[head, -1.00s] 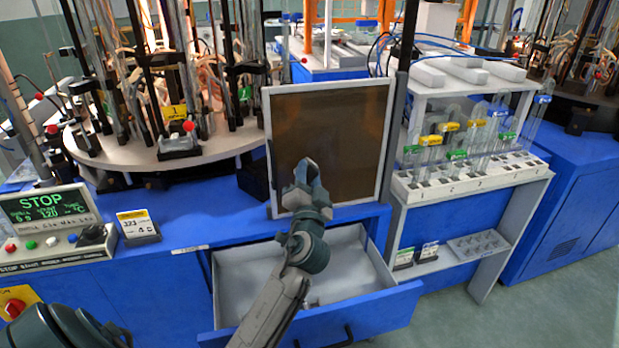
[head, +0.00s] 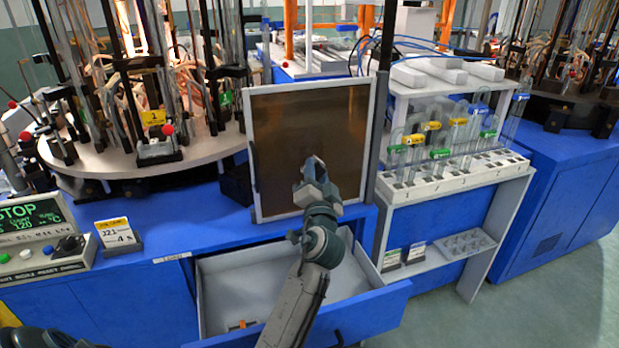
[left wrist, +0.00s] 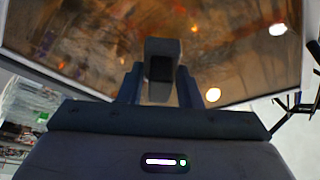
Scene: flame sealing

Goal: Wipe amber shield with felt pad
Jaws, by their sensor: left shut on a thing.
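The amber shield (head: 300,115) is a brown, see-through panel in a pale frame, standing upright at the back edge of the blue bench. It also fills the upper part of the left wrist view (left wrist: 85,40), with bright reflections on it. My left gripper (head: 314,172) is in front of the shield's lower middle. It is shut on a small grey block with a dark face, the felt pad (left wrist: 162,62), held between the fingers against the panel's backdrop. I cannot tell whether the pad touches the panel. My right gripper is not in view.
An open drawer (head: 218,283) below the shield holds a small orange and grey item (head: 242,325). A round machine table (head: 90,158) stands left, and a rack with capped tubes (head: 455,170) stands right.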

